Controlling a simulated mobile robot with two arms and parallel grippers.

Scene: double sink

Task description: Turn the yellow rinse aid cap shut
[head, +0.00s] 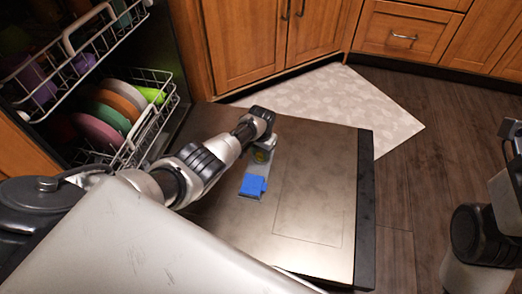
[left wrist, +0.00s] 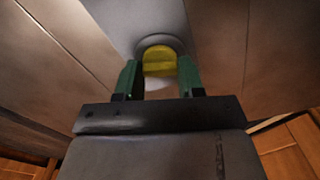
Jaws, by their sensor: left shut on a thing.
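The yellow rinse aid cap (left wrist: 158,60) sits in a round recess of the grey dispenser panel, between the two green fingers of my left gripper (left wrist: 159,76) in the left wrist view. The fingers are shut on the cap from both sides. In the head view the cap (head: 261,155) is small and dark yellow, just below the end of my left arm, and partly hidden by it. The grey dispenser (head: 254,171) lies on the inner face of the lowered dishwasher door (head: 315,190). My right gripper does not show; only right arm links stand at the right edge.
A blue piece (head: 253,186) sits on the dispenser's near end. The dishwasher racks (head: 145,125) hold several coloured plates and cups at the left. Wooden cabinets (head: 250,40) stand behind. A pale mat (head: 345,100) and dark floor lie beyond the door.

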